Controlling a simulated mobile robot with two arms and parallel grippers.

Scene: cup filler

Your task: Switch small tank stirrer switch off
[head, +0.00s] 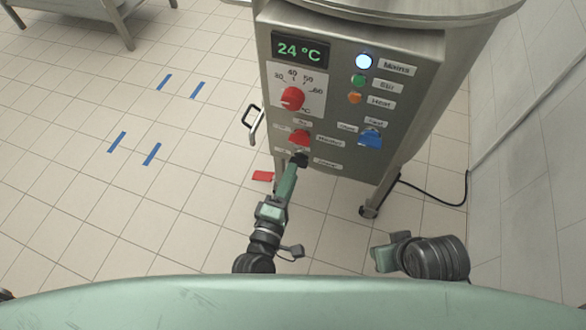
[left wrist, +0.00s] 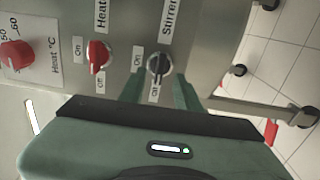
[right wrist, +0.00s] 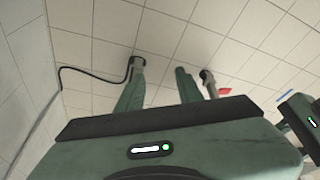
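The tank's steel control panel (head: 330,120) fills the upper middle of the head view. The black stirrer switch (left wrist: 158,67) sits under the "Stirrer" label in the left wrist view, with On and Off labels beside it. Its handle lies roughly upright in that view; I cannot tell for sure which label it points to. It also shows low on the panel in the head view (head: 300,159). My left gripper (left wrist: 160,82) is open, its fingertips on either side of the switch; contact cannot be made out. My right gripper (right wrist: 158,82) is open and empty, away from the panel.
A red heater switch (left wrist: 98,56) and a red temperature dial (head: 292,98) are beside the stirrer switch. A blue switch (head: 369,138) is to the right. The tank has a side handle (head: 252,125) and wheeled legs. A cable (head: 440,200) runs to the wall.

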